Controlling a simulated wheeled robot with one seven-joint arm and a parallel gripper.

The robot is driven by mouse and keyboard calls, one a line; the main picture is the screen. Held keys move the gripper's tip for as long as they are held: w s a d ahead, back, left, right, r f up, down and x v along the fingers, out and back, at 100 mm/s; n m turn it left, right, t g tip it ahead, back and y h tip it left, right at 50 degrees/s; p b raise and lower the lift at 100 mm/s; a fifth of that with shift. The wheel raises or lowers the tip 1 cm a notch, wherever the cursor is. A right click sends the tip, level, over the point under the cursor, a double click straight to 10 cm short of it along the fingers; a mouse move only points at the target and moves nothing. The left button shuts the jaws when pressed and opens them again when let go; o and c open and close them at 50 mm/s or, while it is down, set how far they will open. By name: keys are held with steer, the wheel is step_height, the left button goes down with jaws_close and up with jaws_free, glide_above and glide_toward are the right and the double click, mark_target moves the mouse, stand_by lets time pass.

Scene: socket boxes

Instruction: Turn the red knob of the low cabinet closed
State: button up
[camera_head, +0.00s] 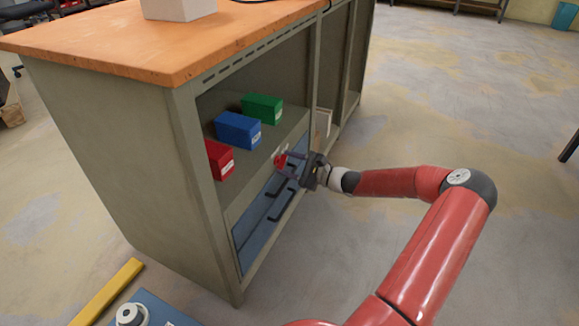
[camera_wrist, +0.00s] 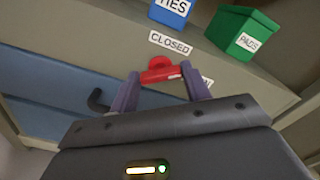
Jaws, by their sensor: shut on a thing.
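The low cabinet (camera_head: 130,150) is grey-green with an orange top. The red knob (camera_wrist: 160,72) sits on its front, just under the open shelf; it also shows in the head view (camera_head: 281,160). My gripper (camera_wrist: 160,88) has a finger on each side of the knob and is shut on it. In the head view my gripper (camera_head: 293,160) reaches the cabinet front from the right. A "CLOSED" label (camera_wrist: 170,43) is above the knob in the wrist view. Another label at the knob's right is partly hidden by a finger.
Red (camera_head: 219,159), blue (camera_head: 238,130) and green (camera_head: 262,108) boxes stand on the shelf above the knob. Blue drawers (camera_head: 262,222) with dark handles are below it. A yellow bar (camera_head: 107,291) lies on the floor at left. The floor right of the cabinet is clear.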

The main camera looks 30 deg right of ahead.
steer(key=shift+s+f+n+b, duration=0.1)
steer(key=shift+f+n+b, duration=0.05)
steer(key=shift+n+b, duration=2.2)
steer(key=shift+f+n+b, duration=0.1)
steer(key=shift+n+b, duration=1.55)
steer(key=shift+n, duration=1.4)
steer(key=o, duration=1)
steer(key=shift+r, duration=0.1)
steer(key=p+v, duration=0.1)
steer(key=v, duration=0.6)
steer(key=shift+s+d, duration=0.2)
steer(key=shift+s, duration=0.1)
